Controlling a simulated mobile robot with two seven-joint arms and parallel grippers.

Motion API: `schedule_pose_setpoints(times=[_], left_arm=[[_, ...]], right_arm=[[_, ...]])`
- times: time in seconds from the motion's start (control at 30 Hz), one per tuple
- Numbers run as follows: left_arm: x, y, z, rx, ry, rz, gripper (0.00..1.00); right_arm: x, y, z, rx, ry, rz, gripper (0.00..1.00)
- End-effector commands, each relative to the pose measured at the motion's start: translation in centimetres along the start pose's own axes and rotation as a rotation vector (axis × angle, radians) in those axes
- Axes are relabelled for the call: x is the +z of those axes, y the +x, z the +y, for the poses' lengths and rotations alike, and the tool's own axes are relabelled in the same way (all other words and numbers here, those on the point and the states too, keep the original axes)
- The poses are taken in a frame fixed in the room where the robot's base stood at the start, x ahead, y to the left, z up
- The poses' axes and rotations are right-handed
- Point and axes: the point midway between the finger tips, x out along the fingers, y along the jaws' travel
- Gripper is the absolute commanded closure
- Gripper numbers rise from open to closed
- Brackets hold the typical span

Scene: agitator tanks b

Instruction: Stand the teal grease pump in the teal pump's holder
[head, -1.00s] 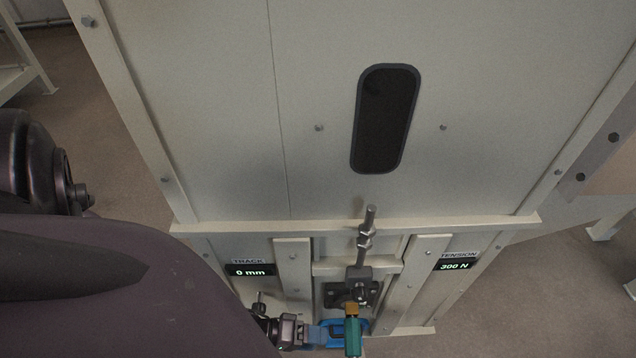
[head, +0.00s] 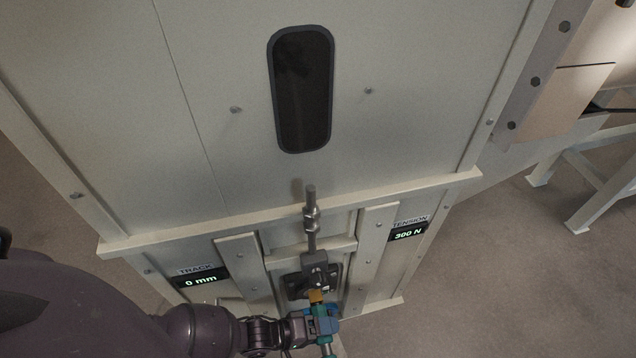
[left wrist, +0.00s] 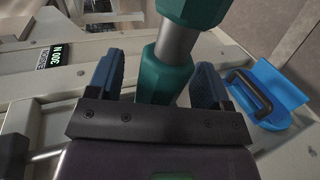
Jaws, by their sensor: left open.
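The teal grease pump (head: 327,327) shows low in the head view, with its brass-coloured end (head: 316,296) up at the dark bracket on the machine. I cannot tell whether that end touches the bracket. In the left wrist view the pump's teal body (left wrist: 163,78) and its bare metal rod (left wrist: 178,42) pass between my fingers. My left gripper (left wrist: 160,68) is open, with one blue-padded finger on each side of the pump. In the head view the left gripper (head: 312,328) is at the pump. I cannot make out the teal pump's holder. My right gripper is out of view.
A dark bracket (head: 308,279) with a threaded rod (head: 311,220) stands out from the machine front. A blue part with a black handle (left wrist: 250,92) is close to the right finger. The TRACK display (head: 201,281) reads 0 mm and the TENSION display (head: 408,234) 300 N.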

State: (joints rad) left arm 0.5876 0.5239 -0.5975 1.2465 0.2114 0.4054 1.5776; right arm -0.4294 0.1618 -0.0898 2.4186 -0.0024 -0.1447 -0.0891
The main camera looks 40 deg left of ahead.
Motion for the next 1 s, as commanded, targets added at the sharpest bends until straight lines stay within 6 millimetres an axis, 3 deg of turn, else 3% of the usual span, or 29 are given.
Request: schedule_pose_setpoints(times=[0.17, 0.57, 0.6, 0.87, 1.0], left_arm=[[-0.03, 0.01, 0.04, 0.000, 0.001, 0.000, 0.27], [-0.03, -0.02, 0.02, 0.000, 0.001, 0.000, 0.87], [-0.03, 0.00, 0.07, 0.002, 0.001, 0.000, 0.61], [-0.01, -0.02, 0.01, 0.000, 0.000, 0.000, 1.00], [0.02, -0.03, -0.01, 0.000, 0.000, 0.000, 1.00]], right_arm=[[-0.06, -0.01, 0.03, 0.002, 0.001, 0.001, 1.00], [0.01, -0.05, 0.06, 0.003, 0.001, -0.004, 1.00], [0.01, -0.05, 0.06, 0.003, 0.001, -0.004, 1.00], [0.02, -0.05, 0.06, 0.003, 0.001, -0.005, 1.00], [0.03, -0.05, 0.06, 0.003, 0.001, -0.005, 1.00]])
